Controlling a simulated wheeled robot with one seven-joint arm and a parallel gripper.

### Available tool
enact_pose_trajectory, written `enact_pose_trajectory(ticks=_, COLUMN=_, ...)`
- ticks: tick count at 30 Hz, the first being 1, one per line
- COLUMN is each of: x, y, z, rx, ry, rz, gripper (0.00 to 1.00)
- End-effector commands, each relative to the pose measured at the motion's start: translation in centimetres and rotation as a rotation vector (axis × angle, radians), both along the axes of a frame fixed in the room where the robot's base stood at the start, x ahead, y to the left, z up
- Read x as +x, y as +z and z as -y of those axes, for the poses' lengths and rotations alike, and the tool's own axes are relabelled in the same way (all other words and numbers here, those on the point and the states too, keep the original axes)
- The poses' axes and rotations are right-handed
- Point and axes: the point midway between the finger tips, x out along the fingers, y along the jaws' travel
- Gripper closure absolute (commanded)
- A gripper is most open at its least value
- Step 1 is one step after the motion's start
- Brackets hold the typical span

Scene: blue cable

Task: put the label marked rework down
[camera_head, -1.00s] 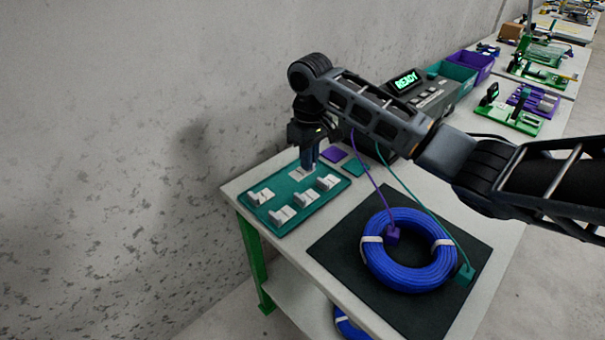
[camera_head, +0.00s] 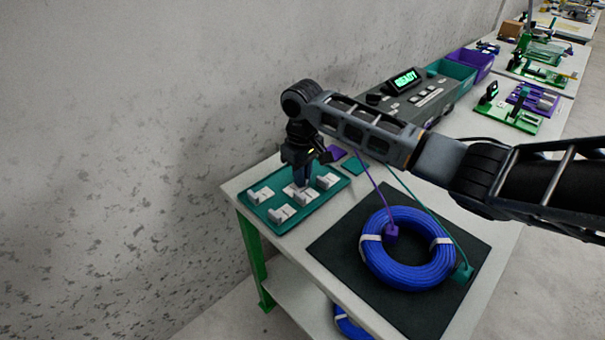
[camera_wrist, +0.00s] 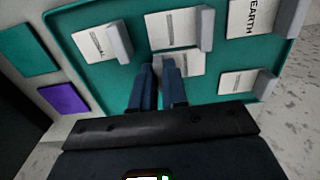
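My gripper (camera_wrist: 160,82) points down over the green label tray (camera_head: 334,197). Its two blue fingers are close together on the grey tab of a white label (camera_wrist: 182,66). That label also shows under the fingers in the head view (camera_head: 292,190). Its small print cannot be read, so I cannot tell whether it says rework. It is at or just above the tray floor, among the other labels; contact is unclear. The fingers partly hide it.
Several other tabbed labels lie in the tray; one reads EARTH (camera_wrist: 254,18). A purple pad (camera_wrist: 63,98) and a teal pad (camera_wrist: 27,50) lie beside it. A blue cable coil (camera_head: 376,262) rests on a dark mat (camera_head: 335,244). A device reading READY (camera_head: 405,80) stands behind.

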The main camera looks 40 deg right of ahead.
Motion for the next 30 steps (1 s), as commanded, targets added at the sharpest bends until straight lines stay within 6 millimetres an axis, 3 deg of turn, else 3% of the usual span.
enact_pose_trajectory(ticks=6, x=0.0, y=0.0, z=0.0, rx=0.0, ry=0.001, rz=-0.001, gripper=0.64)
enact_pose_trajectory(ticks=17, x=0.1, y=0.8, z=-0.1, rx=0.0, ry=0.002, rz=0.002, gripper=0.64)
enact_pose_trajectory(ticks=30, x=0.1, y=9.0, z=-0.1, rx=0.0, ry=0.002, rz=0.002, gripper=0.64)
